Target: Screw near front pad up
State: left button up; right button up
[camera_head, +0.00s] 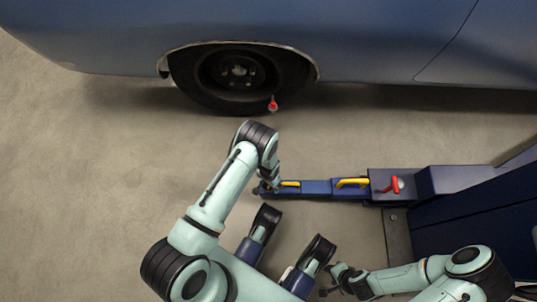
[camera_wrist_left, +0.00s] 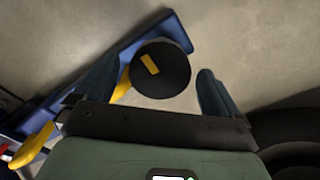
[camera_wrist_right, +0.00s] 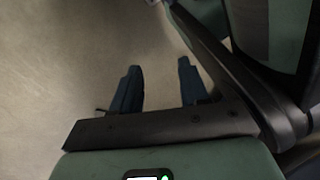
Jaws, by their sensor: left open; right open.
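The near front pad is a round black disc with a yellow mark, seen in the left wrist view (camera_wrist_left: 160,68). It sits at the end of a blue lift arm (camera_head: 316,187), which has yellow handles. My left gripper (camera_head: 274,184) is open over that end, one finger on each side of the pad. The left wrist view does not show clearly whether the fingers touch it. In the head view my wrist mostly hides the pad. My right gripper (camera_head: 330,282) is open and empty, low in the head view; only bare floor shows between its fingers in the right wrist view (camera_wrist_right: 158,68).
A blue car (camera_head: 370,40) stands behind the lift arm, its wheel (camera_head: 205,75) just beyond my left arm. A small red-tipped piece (camera_head: 273,104) shows by the tyre. A red lever (camera_head: 393,185) and the blue lift post (camera_head: 465,225) are at right. Floor at left is clear.

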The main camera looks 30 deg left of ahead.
pick_arm(q)
notch_tip(320, 180, up, 11)
jog(key=p, duration=0.3)
pick_arm(e)
jog(key=w+a+r+t, duration=0.1)
jog(key=w+r+t, duration=0.1)
jog(key=w+r, duration=0.4)
jog(key=shift+w+n+t, duration=0.3)
jog(key=shift+w+t, duration=0.1)
jog(key=shift+w, duration=0.45)
pick_arm(q)
jog(key=shift+s, duration=0.15)
pick_arm(e)
jog(key=shift+s, duration=0.15)
